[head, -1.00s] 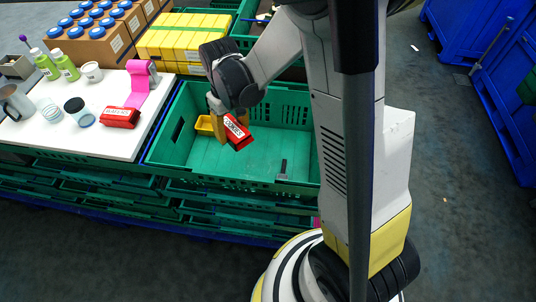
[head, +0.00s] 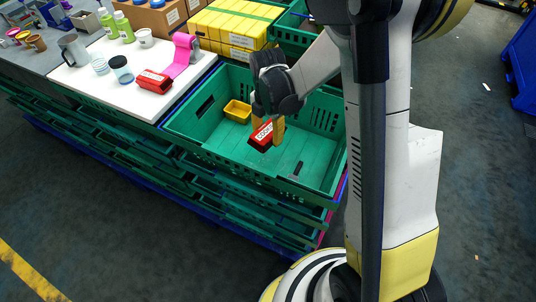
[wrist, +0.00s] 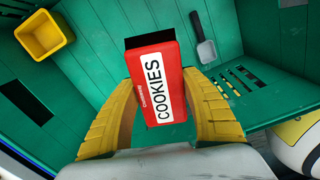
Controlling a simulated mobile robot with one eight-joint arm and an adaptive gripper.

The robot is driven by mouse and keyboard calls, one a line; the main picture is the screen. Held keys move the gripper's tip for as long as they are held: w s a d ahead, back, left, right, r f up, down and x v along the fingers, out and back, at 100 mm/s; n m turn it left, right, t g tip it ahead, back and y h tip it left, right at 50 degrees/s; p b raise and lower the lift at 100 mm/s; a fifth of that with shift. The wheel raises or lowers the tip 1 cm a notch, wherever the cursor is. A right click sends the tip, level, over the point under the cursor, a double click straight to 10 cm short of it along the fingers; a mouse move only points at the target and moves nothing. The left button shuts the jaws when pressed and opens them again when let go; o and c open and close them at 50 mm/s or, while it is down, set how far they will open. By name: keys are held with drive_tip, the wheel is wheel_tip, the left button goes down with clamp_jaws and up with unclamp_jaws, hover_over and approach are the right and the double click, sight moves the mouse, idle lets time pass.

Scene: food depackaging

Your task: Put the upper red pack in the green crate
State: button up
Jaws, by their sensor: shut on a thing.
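A red cookies pack (head: 262,135) with a white label is held between the yellow fingers of my gripper (head: 268,128). In the wrist view the pack (wrist: 158,85) sits between both fingertips, its label reading COOKIES. The green crate (head: 205,140) lies below. My gripper and the pack are over the inside of the crate, and the pack appears above its floor. Another red pack (head: 154,81) lies on the white table top to the left, apart from my gripper.
Inside the crate are a small yellow bin (head: 238,111) and a grey scoop (wrist: 206,50). The white table top (head: 105,72) at left holds a jug, cups, bottles and a pink roll (head: 182,55). Yellow boxes (head: 228,28) stand behind the crate.

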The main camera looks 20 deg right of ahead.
wheel_tip(320, 180, down, 5)
drive_tip(key=n+b, duration=0.2)
drive_tip(key=n, duration=0.1)
drive_tip(key=b, duration=0.3)
hover_over(267, 164)
wheel_tip(267, 164, down, 5)
drive_tip(key=shift+d+f, duration=0.1)
drive_tip(key=shift+f, duration=0.05)
wheel_tip(267, 164, down, 4)
drive_tip(key=shift+f+b, duration=0.1)
drive_tip(key=shift+b, duration=0.6)
drive_tip(key=o, duration=1.3)
